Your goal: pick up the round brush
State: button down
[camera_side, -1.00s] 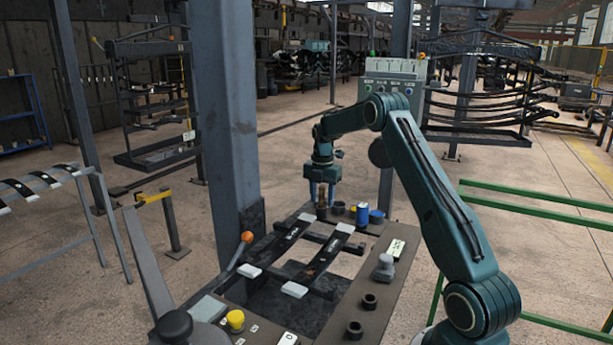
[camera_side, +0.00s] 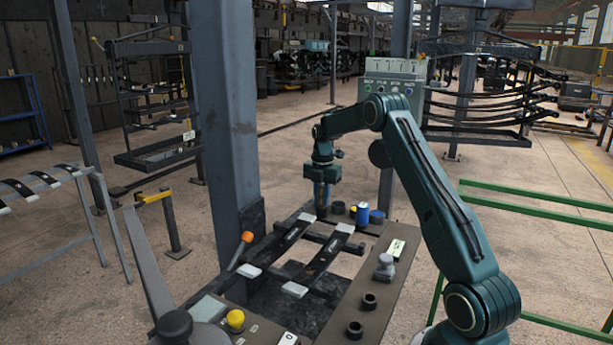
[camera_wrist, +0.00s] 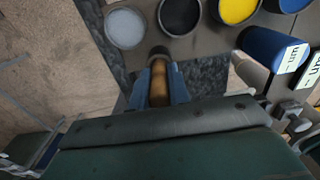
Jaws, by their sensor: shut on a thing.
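The round brush shows in the wrist view as a brown, wooden-looking round piece (camera_wrist: 159,84) between the two blue fingers. My gripper (camera_wrist: 161,90) is shut on it. In the side view my gripper (camera_side: 322,205) points straight down at the far end of the bench. Only a small dark brown part of the brush (camera_side: 321,212) shows there below the fingers. The brush's lower end is hidden, so I cannot tell whether it touches the bench.
Close by stand a grey-filled pot (camera_wrist: 125,27), a black pot (camera_wrist: 180,14), a yellow-filled pot (camera_wrist: 238,9) and a blue can (camera_wrist: 270,52). Dark leaf springs (camera_side: 327,257) lie on the bench left of the pots. A steel column (camera_side: 226,110) rises at the left.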

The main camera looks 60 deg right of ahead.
jog(key=shift+r, duration=0.15)
notch_tip(320, 180, up, 20)
jog(key=shift+f, duration=0.2)
dwell(0.5)
jog(key=shift+a, duration=0.15)
dwell(0.7)
